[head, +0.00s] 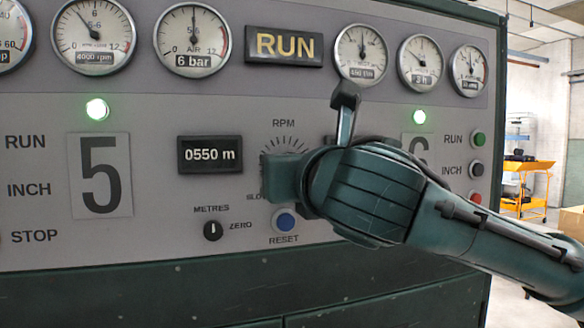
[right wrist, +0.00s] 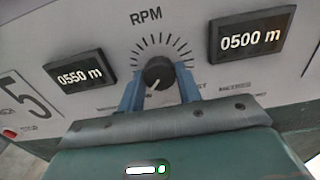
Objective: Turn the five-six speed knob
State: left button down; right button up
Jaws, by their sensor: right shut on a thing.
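The speed knob (right wrist: 159,71) is a small black round knob under the RPM label, in a ring of dial marks between two metre displays. In the right wrist view its white pointer line points down and slightly left. My right gripper (right wrist: 160,88) is shut on the knob, one blue finger on each side. In the head view my right gripper (head: 283,178) covers the knob, and only the upper dial marks show. The 5-6 gauge (head: 93,35) at the upper left has a 4000 rpm plate. My left gripper is not in view.
A blue RESET button (head: 285,222) sits just below my right gripper. A METRES ZERO switch (head: 213,230) and a 0550 m display (head: 210,155) are to its left. RUN, INCH and STOP buttons (head: 477,168) line the right edge. Two green lamps are lit.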

jog(key=shift+c, duration=0.7)
jog(key=shift+m, duration=0.3)
